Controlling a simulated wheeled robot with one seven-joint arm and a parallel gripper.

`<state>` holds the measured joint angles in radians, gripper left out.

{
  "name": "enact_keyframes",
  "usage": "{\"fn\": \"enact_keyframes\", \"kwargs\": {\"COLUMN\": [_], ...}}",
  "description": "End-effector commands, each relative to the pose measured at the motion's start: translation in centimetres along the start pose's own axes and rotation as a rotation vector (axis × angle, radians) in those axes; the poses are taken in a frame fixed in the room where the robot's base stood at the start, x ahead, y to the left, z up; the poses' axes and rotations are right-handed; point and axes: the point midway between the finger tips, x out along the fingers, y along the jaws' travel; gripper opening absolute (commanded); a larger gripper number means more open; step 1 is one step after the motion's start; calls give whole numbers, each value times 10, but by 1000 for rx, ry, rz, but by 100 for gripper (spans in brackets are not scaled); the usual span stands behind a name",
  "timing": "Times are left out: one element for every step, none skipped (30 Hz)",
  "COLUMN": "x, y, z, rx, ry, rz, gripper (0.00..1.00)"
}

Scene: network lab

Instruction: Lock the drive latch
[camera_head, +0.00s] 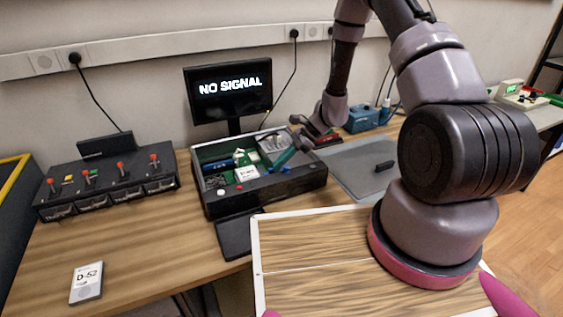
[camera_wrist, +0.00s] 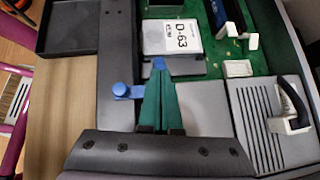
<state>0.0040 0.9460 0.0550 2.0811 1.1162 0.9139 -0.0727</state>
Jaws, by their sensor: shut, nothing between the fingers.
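An open black case (camera_head: 262,197) with a green board inside stands on the table. A white drive marked D-63 (camera_wrist: 172,37) lies in it; it also shows in the head view (camera_head: 247,173). A blue lever-like piece (camera_wrist: 125,91), which looks like the latch, sits at the case's wall beside the drive. In the wrist view my gripper (camera_wrist: 159,72) has its green fingers together, with nothing between them. Their tips are near the drive's lower edge, just right of the blue piece. A small blue spot shows at the tips; I cannot tell whether they touch the latch.
A loose drive marked D-52 (camera_head: 87,282) lies on the table at the front left. A black unit with red-topped levers (camera_head: 107,185) stands at the left. A monitor reading NO SIGNAL (camera_head: 229,88) stands behind the case. A grey mat (camera_head: 350,165) lies to the right.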

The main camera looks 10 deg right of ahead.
Motion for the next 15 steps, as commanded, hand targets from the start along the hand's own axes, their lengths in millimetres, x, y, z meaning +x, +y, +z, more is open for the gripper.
{"fn": "enact_keyframes", "kwargs": {"x": [5, 8, 10, 11, 11, 11, 11, 11, 11, 11, 11, 11, 10, 9, 6], "y": [2, 2, 3, 3, 3, 3, 3, 3, 3, 3, 3, 3, 3, 2, 2], "z": [5, 7, 10, 11, 11, 10, 10, 10, 10, 10, 10, 10, 10, 10, 10], "rx": [-3, -3, -2, -1, -1, 0, 0, -1, -1, -1, -1, -1, -1, -1, -1], "ry": [-1, -1, -1, -1, 0, 0, 0, 0, 0, 0, 0, 0, 0, 0, 0], "rz": [3, 4, 3, 3, 2, 2, 2, 1, 2, 2, 2, 1, 1, 1, 0], "gripper": [0, 0, 0, 0, 0, 0, 0, 0, 0, 0, 0, 0, 0, 0, 0]}}
